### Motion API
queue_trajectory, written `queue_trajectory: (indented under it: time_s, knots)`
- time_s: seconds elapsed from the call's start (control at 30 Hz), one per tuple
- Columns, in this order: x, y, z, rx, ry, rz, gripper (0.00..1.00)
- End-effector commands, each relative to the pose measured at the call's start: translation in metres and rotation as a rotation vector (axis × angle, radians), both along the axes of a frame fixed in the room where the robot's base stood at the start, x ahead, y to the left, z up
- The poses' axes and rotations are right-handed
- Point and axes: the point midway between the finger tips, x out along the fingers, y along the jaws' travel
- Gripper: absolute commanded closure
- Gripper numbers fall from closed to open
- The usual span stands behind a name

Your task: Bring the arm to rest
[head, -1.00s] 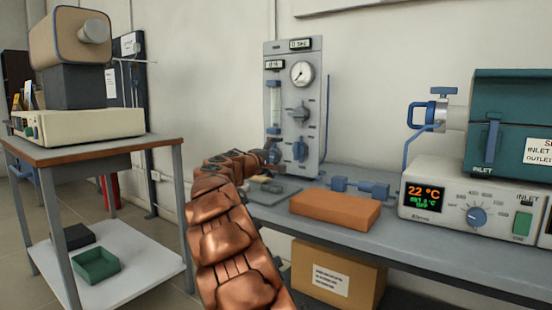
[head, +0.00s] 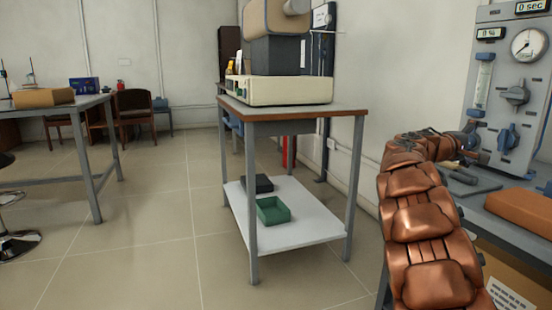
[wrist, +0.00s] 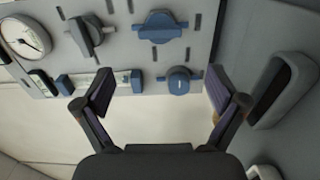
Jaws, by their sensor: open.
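My copper-coloured arm (head: 425,225) rises at the right of the head view and bends toward the grey gauge panel (head: 515,85). My gripper (wrist: 159,90) is open in the wrist view, its two dark fingers spread wide with nothing between them. The panel's blue knobs and a round gauge (wrist: 24,36) lie beyond the fingers. I cannot tell whether a finger touches the panel. In the head view the fingers are small and hard to make out beside the panel.
A bench with an orange-brown block (head: 522,210) stands at the right. A two-level table (head: 300,112) holds a beige furnace (head: 285,90) above and a green tray (head: 273,210) below. Open tiled floor (head: 150,220) lies at left, before another table (head: 50,112).

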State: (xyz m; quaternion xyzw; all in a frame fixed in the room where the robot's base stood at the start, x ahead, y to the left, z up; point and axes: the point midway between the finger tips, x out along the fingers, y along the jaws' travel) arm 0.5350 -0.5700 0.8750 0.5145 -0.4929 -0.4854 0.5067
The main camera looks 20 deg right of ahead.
Motion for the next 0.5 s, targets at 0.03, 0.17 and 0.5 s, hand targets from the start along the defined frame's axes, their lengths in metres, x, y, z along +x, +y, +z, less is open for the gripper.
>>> queue_trajectory:
  time_s: [0.03,0.17,0.5]
  knots:
    - [0.0,0.0,0.001,0.001,-0.001,0.0,0.04]
    - [-0.005,0.008,0.012,0.027,-0.01,-0.007,0.04]
    - [-0.046,0.075,0.054,0.248,-0.085,-0.057,0.04]
